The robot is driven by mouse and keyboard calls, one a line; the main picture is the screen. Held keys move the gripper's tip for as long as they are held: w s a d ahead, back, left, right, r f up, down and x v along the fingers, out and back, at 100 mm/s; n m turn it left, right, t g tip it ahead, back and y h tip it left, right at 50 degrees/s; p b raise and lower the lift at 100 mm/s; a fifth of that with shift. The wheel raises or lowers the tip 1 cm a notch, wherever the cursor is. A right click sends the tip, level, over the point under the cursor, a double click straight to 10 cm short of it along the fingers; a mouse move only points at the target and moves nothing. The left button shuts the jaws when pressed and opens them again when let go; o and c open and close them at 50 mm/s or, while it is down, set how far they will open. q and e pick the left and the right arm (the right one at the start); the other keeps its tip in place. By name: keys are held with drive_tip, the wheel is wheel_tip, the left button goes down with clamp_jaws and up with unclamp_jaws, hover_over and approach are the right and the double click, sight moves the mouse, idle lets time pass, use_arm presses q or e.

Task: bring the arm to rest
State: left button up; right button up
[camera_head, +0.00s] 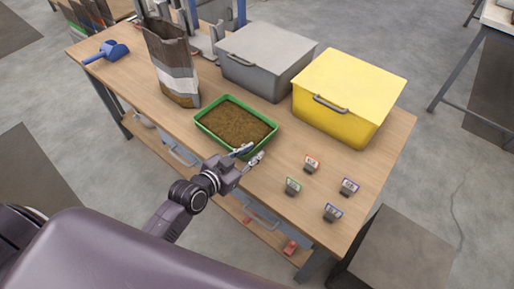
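My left gripper (253,155) hangs at the front edge of the wooden workbench (290,212), just in front of the green tray (262,142). Its two fingers are spread apart with nothing between them, so it is open and empty. The arm (172,212) comes in from the lower left, past a large dark purple-grey part of my body. The tray holds brown pellets (236,122). I cannot tell whether the fingertips touch the bench or the tray rim. My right gripper is not in view.
A brown and white bag (172,65) stands upright behind the tray. A grey lidded bin (262,62) and a yellow bin (350,90) stand at the back. A blue scoop (107,53) lies far left. Several small tags (311,164) stand at the right. A lower shelf runs underneath.

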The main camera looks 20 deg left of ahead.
use_arm(q)
drive_tip(key=shift+s+a+r, duration=0.1)
drive_tip(key=shift+s+r, duration=0.05)
drive_tip(key=shift+s, duration=0.15)
